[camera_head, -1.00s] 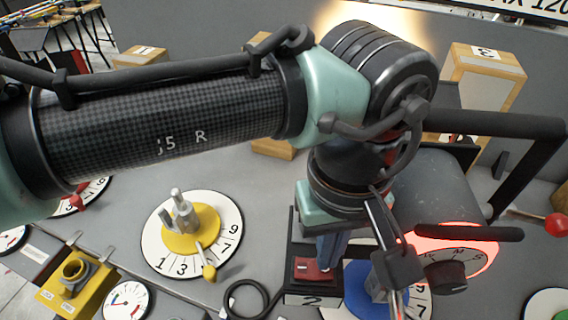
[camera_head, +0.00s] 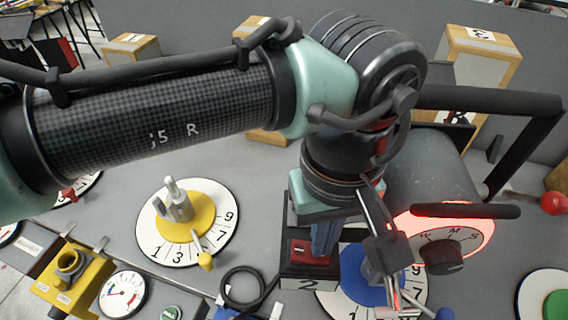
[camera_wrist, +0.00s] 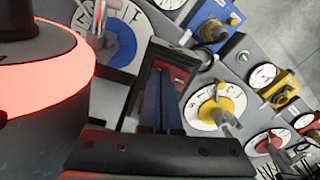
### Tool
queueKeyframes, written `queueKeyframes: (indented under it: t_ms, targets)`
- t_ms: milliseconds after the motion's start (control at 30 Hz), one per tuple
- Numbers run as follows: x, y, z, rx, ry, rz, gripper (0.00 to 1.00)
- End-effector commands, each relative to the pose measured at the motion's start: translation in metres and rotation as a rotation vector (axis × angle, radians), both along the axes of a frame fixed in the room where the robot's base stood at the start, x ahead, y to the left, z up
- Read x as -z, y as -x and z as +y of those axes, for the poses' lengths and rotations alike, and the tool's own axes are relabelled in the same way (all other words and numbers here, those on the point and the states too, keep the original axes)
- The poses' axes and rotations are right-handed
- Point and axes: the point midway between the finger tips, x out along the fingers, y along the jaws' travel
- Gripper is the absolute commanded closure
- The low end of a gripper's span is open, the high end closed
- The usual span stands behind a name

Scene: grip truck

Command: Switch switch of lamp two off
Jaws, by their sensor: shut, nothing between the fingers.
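The switch of lamp two is a red rocker (camera_head: 306,253) on a dark box labelled "2" (camera_head: 310,283), below the arm in the head view. It also shows in the wrist view as a red patch (camera_wrist: 181,74) beside the fingers. My gripper (camera_head: 323,249) is shut and empty, with its blue fingers pointing down at the right side of the rocker. I cannot tell whether the tips touch it. The fingers also show in the wrist view (camera_wrist: 162,78). The fingers partly cover the rocker. No lamp glow shows above the arm.
A yellow dial (camera_head: 186,229) stands left of the switch box, and a blue dial (camera_head: 365,282) stands close on its right. A grey cylinder with a lit red ring (camera_head: 484,238) is farther right. Wooden boxes (camera_head: 480,62) stand at the back. A black cable (camera_head: 240,282) lies left of the switch.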

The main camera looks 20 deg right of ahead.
Motion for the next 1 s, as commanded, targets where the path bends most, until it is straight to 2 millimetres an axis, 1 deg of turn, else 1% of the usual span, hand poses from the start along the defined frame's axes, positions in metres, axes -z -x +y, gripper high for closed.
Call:
queueKeyframes:
  t_ms: [800,900,1000]
  targets:
    - [-0.064,0.000,-0.001,0.000,0.002,0.001,1.00]
    - [-0.070,0.000,-0.001,0.000,0.003,0.001,1.00]
    - [-0.071,0.000,0.000,0.000,0.002,0.000,1.00]
